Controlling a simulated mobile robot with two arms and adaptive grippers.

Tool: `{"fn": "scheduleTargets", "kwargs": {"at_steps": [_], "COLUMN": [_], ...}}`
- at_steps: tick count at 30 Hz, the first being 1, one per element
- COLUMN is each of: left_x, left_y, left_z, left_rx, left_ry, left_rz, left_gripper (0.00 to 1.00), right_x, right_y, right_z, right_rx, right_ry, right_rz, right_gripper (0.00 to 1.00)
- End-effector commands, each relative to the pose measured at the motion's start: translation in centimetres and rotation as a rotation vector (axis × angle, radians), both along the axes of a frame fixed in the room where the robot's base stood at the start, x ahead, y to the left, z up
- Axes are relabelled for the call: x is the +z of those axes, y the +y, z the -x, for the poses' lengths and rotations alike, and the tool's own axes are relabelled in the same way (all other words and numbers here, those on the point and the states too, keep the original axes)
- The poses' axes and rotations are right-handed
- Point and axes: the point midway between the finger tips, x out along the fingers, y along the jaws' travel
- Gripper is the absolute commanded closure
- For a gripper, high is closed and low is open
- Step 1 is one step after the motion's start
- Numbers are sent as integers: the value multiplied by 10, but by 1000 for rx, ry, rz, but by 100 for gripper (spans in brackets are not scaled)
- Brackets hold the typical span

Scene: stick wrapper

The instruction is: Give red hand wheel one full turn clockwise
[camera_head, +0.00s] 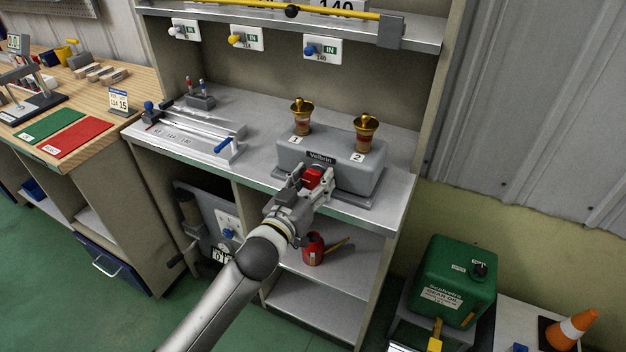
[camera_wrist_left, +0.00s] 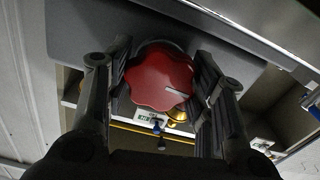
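The red hand wheel (camera_head: 314,177) is on the front of the grey console labelled Velbrin (camera_head: 345,181). In the left wrist view the wheel (camera_wrist_left: 158,78) is lobed, with a pale line running from near its middle toward the right. My left gripper (camera_head: 312,182) is at the wheel, one finger on each side of it. In the left wrist view my left gripper's fingers (camera_wrist_left: 163,85) reach close to the wheel's rim on both sides; I cannot tell whether they press on it. The wheel's shaft is hidden. My right gripper is not in view.
Two brass cups (camera_head: 302,116) (camera_head: 366,133) stand on the console, marked 1 and 2. A slide fixture (camera_head: 190,137) with a blue handle lies to the left on the bench. A red can (camera_head: 314,249) sits on the shelf below. A green tank (camera_head: 452,280) stands at lower right.

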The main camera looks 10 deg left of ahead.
Motion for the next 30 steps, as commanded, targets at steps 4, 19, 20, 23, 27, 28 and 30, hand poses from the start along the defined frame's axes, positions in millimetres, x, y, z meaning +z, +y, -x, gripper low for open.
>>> {"fn": "scheduleTargets", "kwargs": {"at_steps": [4, 19, 20, 23, 27, 28, 30], "left_x": [0, 1, 1, 2, 2, 2, 2], "left_y": [0, 0, 0, 0, 0, 0, 0], "left_z": [0, 0, 0, 0, 0, 0, 0], "left_rx": [0, 1, 1, 1, 1, 1, 1], "left_ry": [0, -42, -48, -74, -115, -125, -145], "left_rz": [0, -132, -155, -233, -356, -384, -447], "left_gripper": [74, 76, 76, 76, 76, 76, 76], "right_x": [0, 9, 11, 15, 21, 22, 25], "right_y": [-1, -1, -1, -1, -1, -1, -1], "right_z": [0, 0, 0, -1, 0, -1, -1], "right_rx": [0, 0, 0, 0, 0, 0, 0], "right_ry": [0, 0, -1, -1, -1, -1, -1], "right_rz": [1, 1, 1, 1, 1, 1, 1], "right_gripper": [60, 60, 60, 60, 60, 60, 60]}}
